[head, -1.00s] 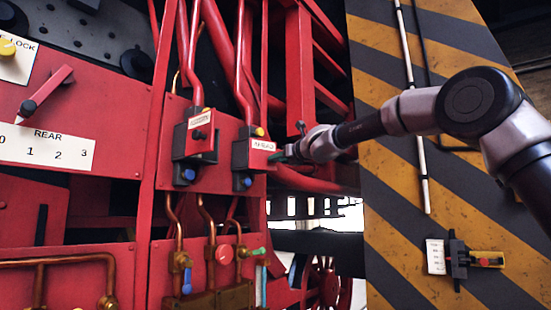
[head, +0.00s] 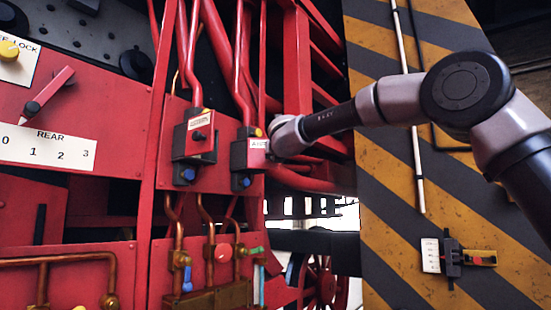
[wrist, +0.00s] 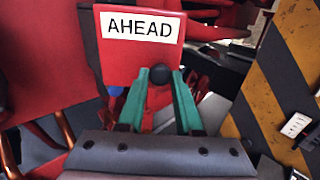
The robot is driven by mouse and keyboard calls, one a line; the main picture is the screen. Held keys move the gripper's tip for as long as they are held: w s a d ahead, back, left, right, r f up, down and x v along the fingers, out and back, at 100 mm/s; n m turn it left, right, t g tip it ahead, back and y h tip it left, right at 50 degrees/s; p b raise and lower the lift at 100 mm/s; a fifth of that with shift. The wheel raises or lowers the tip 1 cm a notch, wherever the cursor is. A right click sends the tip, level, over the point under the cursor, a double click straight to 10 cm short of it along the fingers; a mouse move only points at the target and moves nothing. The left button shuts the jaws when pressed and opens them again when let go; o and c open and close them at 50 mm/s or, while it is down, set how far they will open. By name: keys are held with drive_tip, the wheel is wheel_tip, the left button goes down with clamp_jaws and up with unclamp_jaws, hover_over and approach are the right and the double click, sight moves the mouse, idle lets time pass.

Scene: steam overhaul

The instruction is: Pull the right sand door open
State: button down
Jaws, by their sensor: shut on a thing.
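The right sand door is a red panel with a white AHEAD label, filling the upper middle of the wrist view (wrist: 140,55). In the head view its label (head: 259,144) shows only in part beside my wrist. A round black knob (wrist: 160,74) sits low on the door. My gripper (wrist: 161,82) has its two green fingers closed around this knob. In the head view my wrist hides the fingers and the knob. The left sand door (head: 201,122), with its own label and black knob, is on the box to the left. I cannot tell whether the right door stands ajar.
Copper pipes and coloured valve handles (head: 223,253) lie below the sand boxes. A yellow-and-black striped panel (head: 390,190) stands to the right, with a small black latch (head: 452,258) on it. Red pipes run above the boxes.

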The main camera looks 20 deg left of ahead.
drive_tip(key=shift+s+a+f+m+t+h, duration=0.1)
drive_tip(key=shift+s+a+m+t+h, duration=0.15)
drive_tip(key=shift+s+m+h, duration=0.7)
drive_tip(key=shift+s+a+r+m+t+h, duration=0.1)
drive_tip(key=shift+s+a+m+t+h, duration=0.4)
drive_tip(key=shift+h, duration=0.9)
drive_tip(key=shift+s+a+f+m+t+h, duration=0.1)
drive_tip(key=shift+s+m+h, duration=0.45)
drive_tip(key=shift+m+h, duration=0.45)
drive_tip(key=shift+h, duration=0.35)
drive_tip(key=c, duration=0.6)
unclamp_jaws()
drive_tip(key=shift+o, duration=0.2)
drive_tip(key=s, duration=1)
drive_tip(key=shift+s, duration=0.4)
